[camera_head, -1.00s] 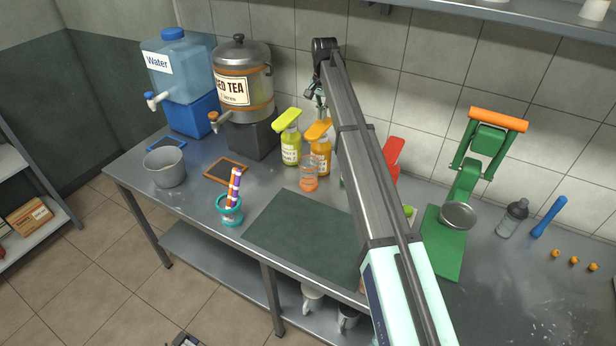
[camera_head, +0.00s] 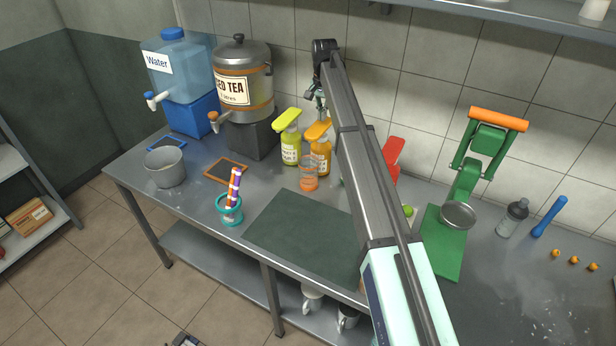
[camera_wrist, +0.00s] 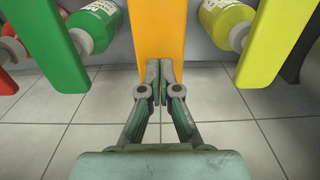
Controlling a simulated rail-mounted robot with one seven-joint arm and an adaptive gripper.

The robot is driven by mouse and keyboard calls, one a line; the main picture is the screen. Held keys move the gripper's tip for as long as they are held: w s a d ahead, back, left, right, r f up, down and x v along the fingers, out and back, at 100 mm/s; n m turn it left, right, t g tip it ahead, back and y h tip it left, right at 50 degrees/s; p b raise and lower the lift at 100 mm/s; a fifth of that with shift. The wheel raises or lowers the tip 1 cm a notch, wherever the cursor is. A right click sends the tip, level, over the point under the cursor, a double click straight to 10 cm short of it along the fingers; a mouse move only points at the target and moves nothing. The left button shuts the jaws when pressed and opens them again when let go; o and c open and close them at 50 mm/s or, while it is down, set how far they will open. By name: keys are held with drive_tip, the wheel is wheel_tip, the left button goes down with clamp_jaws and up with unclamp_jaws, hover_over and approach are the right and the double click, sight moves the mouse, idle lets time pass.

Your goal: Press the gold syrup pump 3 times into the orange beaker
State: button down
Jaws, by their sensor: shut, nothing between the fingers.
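The gold syrup bottle (camera_head: 320,162) stands on the counter with its gold pump head (camera_head: 317,130) on top. The orange beaker (camera_head: 309,180) stands upright right in front of it, below the pump's spout side. My gripper (camera_head: 322,113) is at the pump head, partly hidden by my arm. In the wrist view my gripper (camera_wrist: 159,98) is shut and empty, its fingertips over the gold pump head (camera_wrist: 157,35). I cannot tell whether they touch it.
A yellow-green pump bottle (camera_head: 290,150) stands close left of the gold one. A red pump (camera_head: 393,153) is to the right behind my arm, and a green pump (camera_wrist: 45,40) shows in the wrist view. A dark mat (camera_head: 305,235) lies in front; a green press (camera_head: 447,240) stands right.

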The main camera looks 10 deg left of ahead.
sight(322, 123)
drive_tip(key=shift+f+b, duration=0.45)
drive_tip(key=shift+f, duration=1.8)
drive_tip(key=shift+r, duration=0.15)
drive_tip(key=shift+r+p, duration=1.15)
drive_tip(key=shift+r, duration=1.2)
drive_tip(key=shift+f, duration=0.25)
